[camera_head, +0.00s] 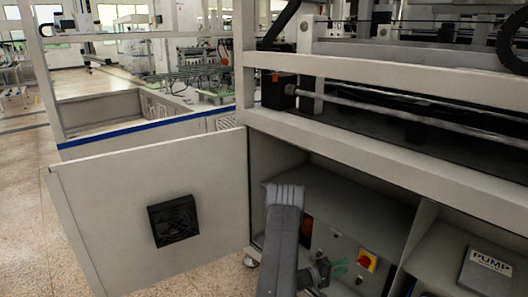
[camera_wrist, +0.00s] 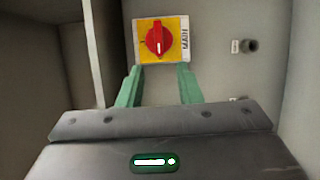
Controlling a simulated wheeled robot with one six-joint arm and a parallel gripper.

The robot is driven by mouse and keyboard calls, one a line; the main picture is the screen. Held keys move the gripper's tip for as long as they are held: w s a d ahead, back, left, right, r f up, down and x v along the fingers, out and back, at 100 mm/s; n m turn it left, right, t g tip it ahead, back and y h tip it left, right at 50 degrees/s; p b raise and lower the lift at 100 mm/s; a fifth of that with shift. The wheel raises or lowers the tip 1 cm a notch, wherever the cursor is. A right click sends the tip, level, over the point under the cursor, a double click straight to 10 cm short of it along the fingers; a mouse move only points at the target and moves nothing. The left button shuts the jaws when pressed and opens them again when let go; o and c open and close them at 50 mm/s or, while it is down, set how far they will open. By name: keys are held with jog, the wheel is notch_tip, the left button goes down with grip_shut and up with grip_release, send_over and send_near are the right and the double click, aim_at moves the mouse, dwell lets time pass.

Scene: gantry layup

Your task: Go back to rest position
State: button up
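My gripper (camera_wrist: 161,68) has two green fingers set apart, with nothing held between them. In the wrist view the fingertips point at a red rotary switch (camera_wrist: 159,38) on a yellow plate marked MAIN, just beyond them; its handle stands roughly upright. I cannot tell whether the tips touch the plate. In the head view my gripper (camera_head: 340,268) is inside the open cabinet, to the left of the red and yellow switch (camera_head: 367,260). My grey arm reaches in from the bottom and hides part of the cabinet.
The open cabinet door (camera_head: 110,215) with a black vent stands to the left of my arm. The frame beam (camera_head: 400,105) runs above the opening. A box marked PUMP (camera_head: 487,272) is at the right. Floor (camera_head: 25,180) is clear at far left.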

aim_at(362, 259)
jog(key=x, duration=0.5)
jog(key=shift+d+b, duration=0.15)
jog(key=shift+b, duration=0.15)
jog(key=p+v, duration=0.3)
jog(key=v, duration=1.1)
jog(key=shift+m+y, duration=0.3)
jog(key=shift+m, duration=0.5)
jog(key=x, duration=0.4)
jog(key=r+b+x, duration=0.1)
jog(key=x, duration=0.9)
jog(key=shift+r+b, duration=0.3)
jog(key=shift+b, duration=0.1)
jog(key=m+p, duration=0.1)
jog(key=m+y+p, duration=0.1)
jog(key=m, duration=0.1)
jog(key=shift+s+d+r+y, duration=0.2)
jog(key=shift+r+y, duration=0.1)
jog(key=shift+r, duration=0.1)
jog(key=shift+s+d+r+m+y, duration=0.1)
jog(key=shift+m+y, duration=0.2)
jog(key=shift+m, duration=0.35)
jog(key=shift+r+m+y, duration=0.1)
jog(key=shift+m+y, duration=0.2)
jog(key=shift+m, duration=0.35)
jog(key=shift+t, duration=0.3)
